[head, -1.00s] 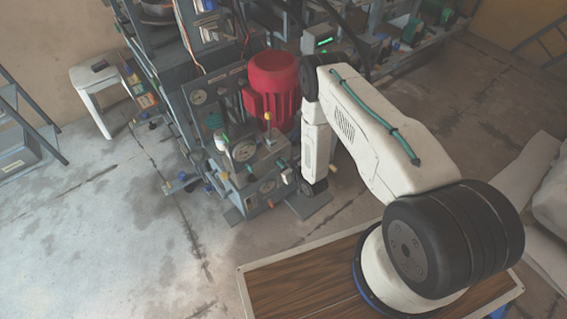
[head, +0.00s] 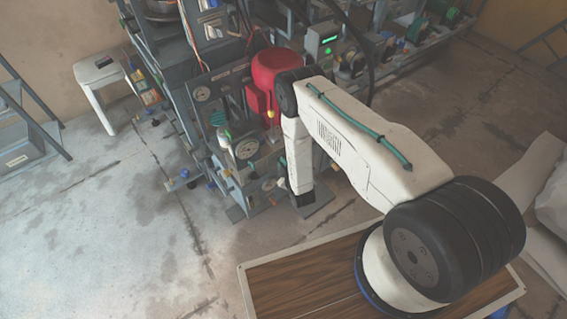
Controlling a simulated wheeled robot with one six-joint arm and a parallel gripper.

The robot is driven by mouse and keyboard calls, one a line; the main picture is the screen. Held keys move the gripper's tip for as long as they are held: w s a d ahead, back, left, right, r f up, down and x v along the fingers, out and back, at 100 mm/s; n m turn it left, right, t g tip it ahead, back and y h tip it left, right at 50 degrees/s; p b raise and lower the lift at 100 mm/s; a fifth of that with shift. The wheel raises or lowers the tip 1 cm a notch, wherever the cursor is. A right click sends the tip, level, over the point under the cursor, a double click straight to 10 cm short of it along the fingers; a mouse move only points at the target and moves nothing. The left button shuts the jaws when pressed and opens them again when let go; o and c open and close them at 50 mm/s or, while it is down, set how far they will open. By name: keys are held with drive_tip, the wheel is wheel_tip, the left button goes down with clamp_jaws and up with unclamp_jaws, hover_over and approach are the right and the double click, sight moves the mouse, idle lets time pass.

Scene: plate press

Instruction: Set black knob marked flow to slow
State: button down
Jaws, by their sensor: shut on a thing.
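The press (head: 207,95) is a grey machine with gauges and a red motor (head: 276,72). My white arm reaches over to its lower front. My gripper (head: 283,184), at the end of the arm, is small and partly hidden by the wrist, close against the right part of the lower panel. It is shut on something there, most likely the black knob. The knob itself, its flow label and its setting cannot be made out at this size and angle.
A round gauge (head: 247,149) sits on the panel left of my wrist. A white stool (head: 101,72) stands at the back left. A wood-topped surface (head: 300,280) with a pale rim lies under my arm's base.

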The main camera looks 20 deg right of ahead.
drive_tip(key=shift+w+a+r+n, duration=0.1)
drive_tip(key=shift+w+a+n, duration=0.05)
drive_tip(key=shift+w+n, duration=0.15)
idle(0.4)
drive_tip(key=c, duration=1.5)
unclamp_jaws()
drive_tip(key=shift+o, duration=0.2)
drive_tip(key=shift+s, duration=0.15)
drive_tip(key=v, duration=0.7)
drive_tip(key=shift+s, duration=0.4)
